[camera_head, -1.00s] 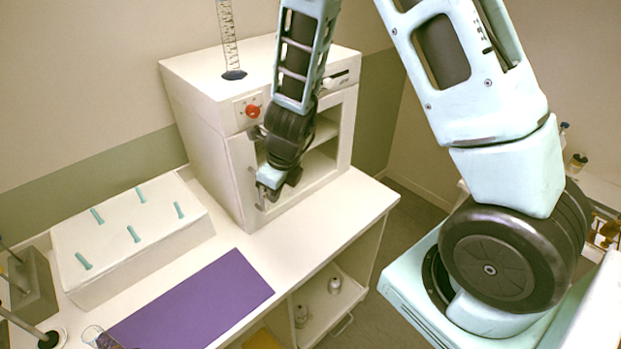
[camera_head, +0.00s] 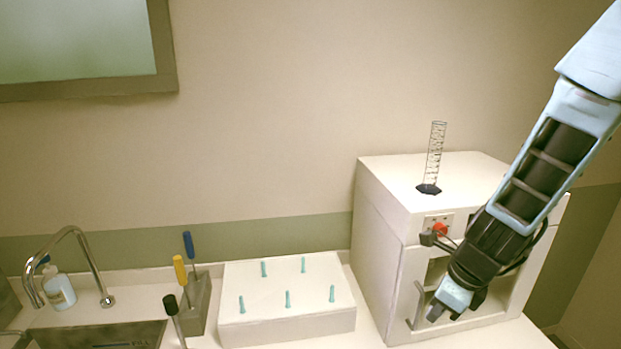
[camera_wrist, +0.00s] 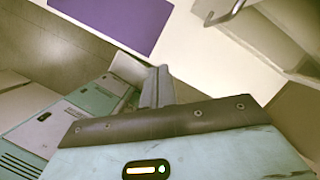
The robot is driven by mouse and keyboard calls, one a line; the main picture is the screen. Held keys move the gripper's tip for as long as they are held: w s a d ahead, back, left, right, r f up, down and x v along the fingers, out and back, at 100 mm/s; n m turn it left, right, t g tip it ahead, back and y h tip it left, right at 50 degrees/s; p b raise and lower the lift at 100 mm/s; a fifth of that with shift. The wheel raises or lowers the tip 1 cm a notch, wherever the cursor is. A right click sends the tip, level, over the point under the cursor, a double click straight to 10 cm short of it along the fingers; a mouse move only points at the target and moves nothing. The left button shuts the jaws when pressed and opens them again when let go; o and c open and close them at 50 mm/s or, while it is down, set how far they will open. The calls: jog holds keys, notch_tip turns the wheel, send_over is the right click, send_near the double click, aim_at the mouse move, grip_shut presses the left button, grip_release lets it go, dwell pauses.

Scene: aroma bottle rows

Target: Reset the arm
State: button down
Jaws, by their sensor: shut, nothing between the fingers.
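My gripper (camera_head: 450,310) hangs at the end of my arm in front of the white cabinet (camera_head: 375,235), near its door handle (camera_head: 416,308) in the head view. In the wrist view the fingers of my gripper (camera_wrist: 157,88) show close together, with nothing between them. I cannot tell from the head view whether the gripper touches the handle. The cabinet's front is partly hidden behind my arm, and its inside shows as an open compartment.
A measuring cylinder (camera_head: 434,160) stands on the cabinet. A white block with teal pegs (camera_head: 290,325) sits to its left. Further left are a tool holder (camera_head: 198,300), a soap bottle (camera_head: 60,290) and a sink with a faucet (camera_head: 90,260). The wrist view shows a purple mat (camera_wrist: 115,20).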

jog(key=s+a+f+n+g+y+b, duration=0.1)
jog(key=s+a+f+n+b, duration=0.1)
jog(key=s+a+n+b, duration=0.55)
jog(key=s+a+f+n+g+b, duration=0.1)
jog(key=s+a+f+n+b, duration=0.3)
jog(key=n, duration=0.7)
jog(key=s+a+f+n+h+b, duration=0.1)
jog(key=s+n+b, duration=0.5)
jog(key=n, duration=0.9)
jog(key=shift+s+f+n+h, duration=0.35)
jog(key=shift+s+f+h, duration=0.45)
jog(key=shift+s, duration=0.5)
